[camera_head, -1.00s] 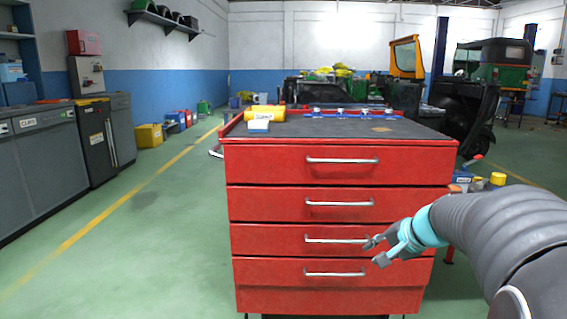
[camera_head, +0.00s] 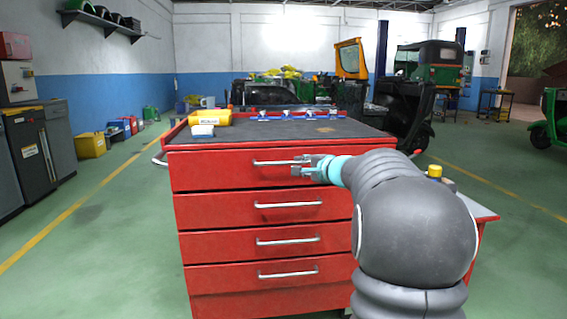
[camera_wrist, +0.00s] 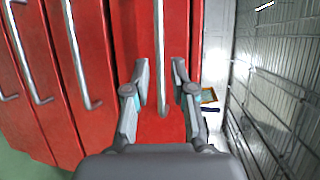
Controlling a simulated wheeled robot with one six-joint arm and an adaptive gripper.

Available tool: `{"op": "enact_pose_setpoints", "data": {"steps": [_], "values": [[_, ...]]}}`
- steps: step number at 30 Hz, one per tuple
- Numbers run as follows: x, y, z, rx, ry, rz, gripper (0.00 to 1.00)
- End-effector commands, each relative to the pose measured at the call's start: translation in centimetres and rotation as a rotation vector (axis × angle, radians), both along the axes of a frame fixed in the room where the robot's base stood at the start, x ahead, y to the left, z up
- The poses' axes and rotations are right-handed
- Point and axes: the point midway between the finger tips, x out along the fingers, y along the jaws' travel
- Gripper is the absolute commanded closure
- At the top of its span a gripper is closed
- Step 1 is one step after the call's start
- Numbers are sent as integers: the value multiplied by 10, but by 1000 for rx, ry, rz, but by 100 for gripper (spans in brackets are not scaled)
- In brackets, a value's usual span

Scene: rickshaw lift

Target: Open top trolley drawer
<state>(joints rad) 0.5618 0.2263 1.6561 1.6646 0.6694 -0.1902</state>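The red trolley (camera_head: 186,246) stands in front of me with several drawers stacked, all of them shut. The top drawer (camera_head: 215,175) has a horizontal silver handle (camera_head: 272,162). My gripper (camera_head: 302,164) is at the right part of this handle. In the wrist view, my gripper (camera_wrist: 161,78) is open, with one finger on each side of the top handle (camera_wrist: 160,45). Gaps show between the fingers and the bar. The lower drawer handles (camera_wrist: 78,50) lie to the left in the wrist view.
The trolley top carries a yellow item (camera_head: 210,118), a small pale blue box (camera_head: 203,131) and blue-and-silver items (camera_head: 290,115). Grey cabinets (camera_head: 40,150) stand at the left. Green floor (camera_head: 110,230) is clear left of the trolley.

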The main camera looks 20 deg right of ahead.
Motion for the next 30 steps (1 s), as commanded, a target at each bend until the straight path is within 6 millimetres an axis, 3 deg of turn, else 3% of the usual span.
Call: {"op": "enact_pose_setpoints", "data": {"steps": [6, 13, 19, 28, 30], "values": [[41, 6, -7, 0, 2, 3, 76], [74, 10, -13, 0, 1, 1, 76], [86, 11, -16, -1, 1, 2, 76], [87, 12, -17, -1, 1, 2, 76], [87, 12, -17, -1, 1, 2, 93]]}}
